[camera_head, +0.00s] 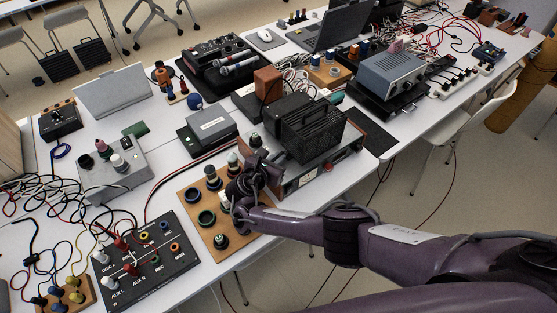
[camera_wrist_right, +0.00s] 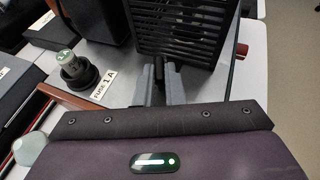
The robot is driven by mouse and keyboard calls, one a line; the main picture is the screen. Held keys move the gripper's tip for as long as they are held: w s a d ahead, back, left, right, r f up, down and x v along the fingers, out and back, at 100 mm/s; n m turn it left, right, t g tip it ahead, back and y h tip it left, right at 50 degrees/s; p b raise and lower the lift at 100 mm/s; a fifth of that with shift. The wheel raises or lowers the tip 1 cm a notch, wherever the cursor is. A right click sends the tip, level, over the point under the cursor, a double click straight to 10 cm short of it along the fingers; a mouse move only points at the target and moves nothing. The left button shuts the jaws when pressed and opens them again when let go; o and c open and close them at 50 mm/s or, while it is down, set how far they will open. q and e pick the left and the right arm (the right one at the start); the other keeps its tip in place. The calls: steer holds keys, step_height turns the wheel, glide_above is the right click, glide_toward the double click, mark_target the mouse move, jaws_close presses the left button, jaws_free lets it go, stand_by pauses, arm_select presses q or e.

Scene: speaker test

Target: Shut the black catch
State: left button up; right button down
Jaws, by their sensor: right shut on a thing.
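My right gripper (camera_head: 248,183) reaches in from the right to the left end of the grey device with wooden sides (camera_head: 287,182). In the right wrist view its two grey fingers (camera_wrist_right: 161,82) are closed on a small dark piece, which appears to be the black catch (camera_wrist_right: 160,70). The fingers hide most of it, and I cannot tell its angle. A black slatted box (camera_head: 311,128) stands on the device, just beyond the fingertips; its slats also show in the right wrist view (camera_wrist_right: 182,25). My left gripper is not in view.
A fuse holder with a green-topped cap (camera_wrist_right: 75,68) and a "FUSE 1 A" label (camera_wrist_right: 104,83) is left of the fingers. A wooden board with round sockets (camera_head: 222,241) and a black jack panel (camera_head: 148,264) lie nearby. Cables crowd the table's left side.

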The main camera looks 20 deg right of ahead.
steer(key=shift+w+a+m+g+h+b, duration=0.1)
steer(key=shift+m+g+h+b, duration=0.35)
steer(key=shift+m+g+h, duration=0.3)
steer(key=shift+m+g, duration=0.25)
steer(key=c, duration=1.5)
jaws_free()
